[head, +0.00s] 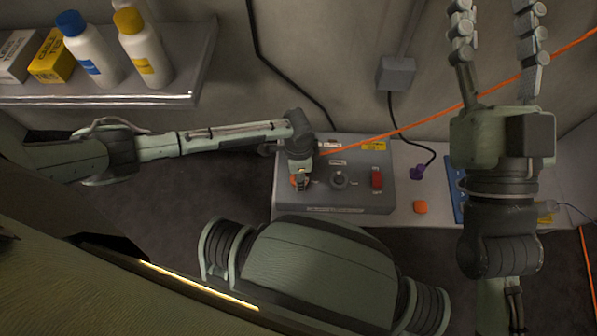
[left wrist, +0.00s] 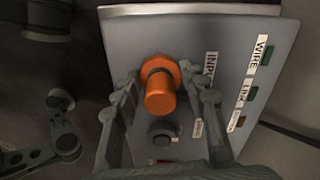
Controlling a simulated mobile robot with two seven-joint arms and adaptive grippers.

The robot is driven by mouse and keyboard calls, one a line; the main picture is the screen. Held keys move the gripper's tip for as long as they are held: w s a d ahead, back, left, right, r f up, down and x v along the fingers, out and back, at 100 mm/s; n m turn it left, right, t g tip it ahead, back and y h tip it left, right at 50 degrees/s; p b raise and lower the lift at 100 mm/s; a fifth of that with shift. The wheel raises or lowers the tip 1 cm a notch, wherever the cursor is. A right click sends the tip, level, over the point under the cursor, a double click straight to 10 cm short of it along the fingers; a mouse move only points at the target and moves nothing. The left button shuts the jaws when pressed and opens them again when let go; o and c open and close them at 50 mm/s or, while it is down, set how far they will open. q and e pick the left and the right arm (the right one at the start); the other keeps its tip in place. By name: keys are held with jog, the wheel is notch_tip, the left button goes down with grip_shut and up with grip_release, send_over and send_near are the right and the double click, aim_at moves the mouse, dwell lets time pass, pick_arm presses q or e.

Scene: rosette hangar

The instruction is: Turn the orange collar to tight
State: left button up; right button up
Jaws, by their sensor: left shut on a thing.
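The orange collar (left wrist: 160,97) sits on the sloped face of a grey panel box (left wrist: 140,45), which also shows in the head view (head: 345,198). Only a sliver of the collar shows in the head view. My left gripper (head: 300,184) is over the left part of the box and shut on the collar. In the left wrist view one finger stands on each side of it. No mark for tight can be read. My right gripper (head: 495,12) is raised, its fingers spread and empty, far right of the box.
The box has a dark knob (head: 340,180) and a red switch (head: 376,180). An orange cable (head: 430,120) runs from the box to the upper right. An orange block (head: 420,207) and purple plug (head: 417,172) are right of it. A shelf (head: 110,99) with bottles is upper left.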

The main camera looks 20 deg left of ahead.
pick_arm(q)
jog(key=shift+d, duration=0.1)
dwell(0.3)
jog(key=o, duration=1.2)
jog(key=shift+c, duration=0.2)
notch_tip(320, 180, up, 12)
jog(key=shift+r, duration=0.1)
